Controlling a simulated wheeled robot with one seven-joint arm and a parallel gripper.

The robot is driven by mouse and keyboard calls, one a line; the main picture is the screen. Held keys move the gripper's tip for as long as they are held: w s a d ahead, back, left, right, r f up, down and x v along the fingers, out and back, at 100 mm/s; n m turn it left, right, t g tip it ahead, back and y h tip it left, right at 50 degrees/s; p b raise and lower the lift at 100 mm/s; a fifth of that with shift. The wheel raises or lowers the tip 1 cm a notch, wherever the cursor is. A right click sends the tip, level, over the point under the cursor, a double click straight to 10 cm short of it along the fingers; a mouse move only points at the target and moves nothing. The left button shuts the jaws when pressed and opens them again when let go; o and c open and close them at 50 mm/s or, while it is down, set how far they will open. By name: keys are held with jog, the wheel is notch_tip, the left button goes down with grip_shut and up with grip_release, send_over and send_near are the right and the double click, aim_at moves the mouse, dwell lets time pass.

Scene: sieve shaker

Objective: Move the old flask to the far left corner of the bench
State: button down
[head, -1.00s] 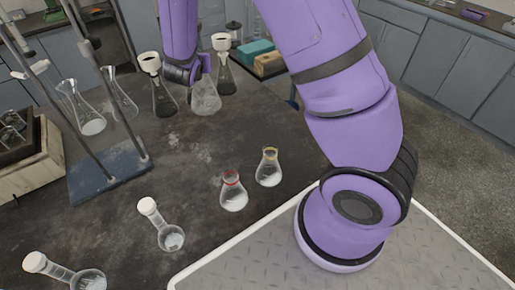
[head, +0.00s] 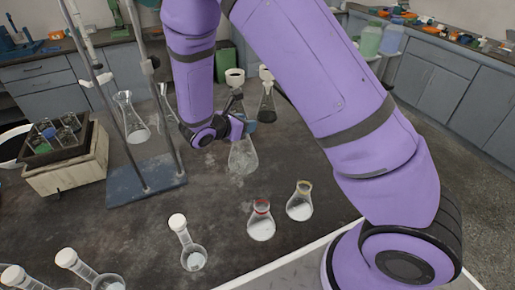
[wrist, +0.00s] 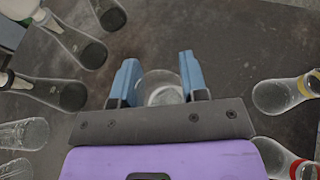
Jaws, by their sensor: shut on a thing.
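The old flask (head: 243,157) is a cloudy, dusty-looking conical flask in the middle of the bench (head: 110,222) in the head view. My gripper (head: 246,124) is shut on its upper part. In the wrist view the flask (wrist: 161,88) shows between the two blue fingers (wrist: 160,80). It looks roughly upright. I cannot tell whether its base touches the bench or hangs just above it. The bench's far left area is partly hidden by the stand and my arm.
Red-ringed (head: 261,222) and yellow-ringed (head: 299,203) flasks stand in front. Funnel-topped flasks (head: 266,105) stand behind. Several white-capped flasks (head: 189,250) are at front left.

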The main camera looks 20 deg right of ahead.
aim_at(242, 144)
notch_tip(242, 144, down, 6)
dwell(0.5)
jog(key=shift+f, duration=0.15)
jog(key=c, duration=0.7)
grip_release()
jog(key=shift+o, duration=0.2)
